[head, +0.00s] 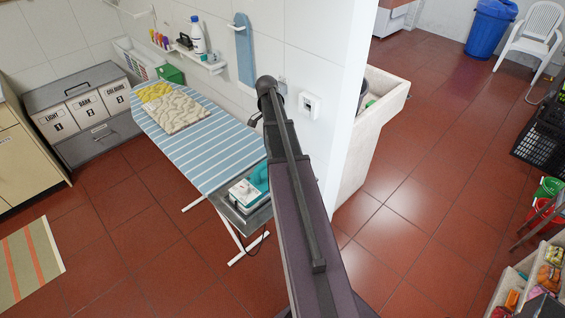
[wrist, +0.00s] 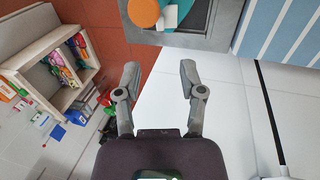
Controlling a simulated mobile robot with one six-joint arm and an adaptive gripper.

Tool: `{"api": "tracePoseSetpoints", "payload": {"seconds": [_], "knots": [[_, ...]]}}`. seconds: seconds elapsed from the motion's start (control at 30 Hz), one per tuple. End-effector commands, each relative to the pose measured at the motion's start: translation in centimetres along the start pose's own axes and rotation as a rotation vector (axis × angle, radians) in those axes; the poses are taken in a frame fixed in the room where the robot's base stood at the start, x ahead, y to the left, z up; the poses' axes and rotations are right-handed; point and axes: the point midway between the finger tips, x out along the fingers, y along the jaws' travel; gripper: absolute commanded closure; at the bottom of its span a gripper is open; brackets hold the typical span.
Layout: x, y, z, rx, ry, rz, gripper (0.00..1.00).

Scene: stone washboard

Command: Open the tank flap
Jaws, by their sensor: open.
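A white and teal steam iron (head: 247,192) rests on the metal plate at the near end of the striped ironing board (head: 212,150). No tank flap can be made out on it at this size. In the wrist view, a teal part (wrist: 200,16) with an orange round piece (wrist: 144,11) and a small white piece shows at the top edge, cut off by the frame. It appears to be the iron on its grey metal plate (wrist: 225,38). My gripper (wrist: 159,76) is open and empty, its two fingers apart and clear of the iron. In the head view my arm hides most of the gripper.
A white wall (head: 342,110) stands right of the board, with a stone sink (head: 380,115) behind it. Grey laundry bins (head: 85,110) stand at the left. A shelf (wrist: 62,65) with small colourful items shows in the wrist view. Red tiled floor (head: 130,250) is clear in front.

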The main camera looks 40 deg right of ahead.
Motion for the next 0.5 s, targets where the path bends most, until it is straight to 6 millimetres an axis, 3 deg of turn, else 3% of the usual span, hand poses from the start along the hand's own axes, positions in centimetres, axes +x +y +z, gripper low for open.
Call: {"api": "tracePoseSetpoints", "payload": {"seconds": [0.5], "knots": [[4.4, 0.0, 0.0, 0.001, 0.0, 0.0, 0.49]]}}
